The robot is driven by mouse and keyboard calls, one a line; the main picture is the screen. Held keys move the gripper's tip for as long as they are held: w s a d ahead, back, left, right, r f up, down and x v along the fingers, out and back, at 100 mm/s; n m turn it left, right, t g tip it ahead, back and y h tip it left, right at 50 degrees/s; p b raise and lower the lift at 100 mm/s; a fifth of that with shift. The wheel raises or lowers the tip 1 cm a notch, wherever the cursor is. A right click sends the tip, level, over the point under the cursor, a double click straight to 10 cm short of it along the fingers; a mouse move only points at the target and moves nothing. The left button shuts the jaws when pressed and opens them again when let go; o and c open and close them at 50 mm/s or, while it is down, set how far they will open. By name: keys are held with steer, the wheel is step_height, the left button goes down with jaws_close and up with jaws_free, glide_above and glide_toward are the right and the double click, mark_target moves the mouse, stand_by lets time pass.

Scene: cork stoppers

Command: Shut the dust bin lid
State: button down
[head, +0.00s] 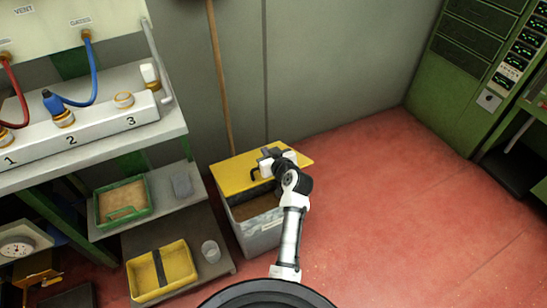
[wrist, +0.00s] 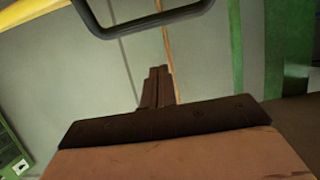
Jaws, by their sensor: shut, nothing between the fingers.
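The dust bin (head: 262,236) is a grey box on the red floor, with brown material visible inside. Its yellow lid (head: 236,172) is up from the front rim, leaving a gap at the front. A black bar handle (head: 255,174) is on the lid; a black handle also shows at the top of the wrist view (wrist: 148,25). My gripper (head: 266,160) is shut and empty, at the lid close beside the handle. Whether it touches the lid or handle cannot be told. My wrist hides part of the lid's right side.
A shelf unit left of the bin holds a green tray (head: 97,205), yellow tray (head: 133,280) and glass (head: 210,251). Floor right is clear.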

step_height(320, 180, down, 3)
steer(key=shift+s+r+p, duration=0.15)
steer(key=shift+r+p, duration=0.05)
steer(key=shift+p, duration=0.1)
steer(key=shift+s+d+f, duration=0.2)
steer(key=shift+s+f, duration=0.2)
steer(key=shift+f, duration=0.1)
steer(key=shift+f, duration=0.15)
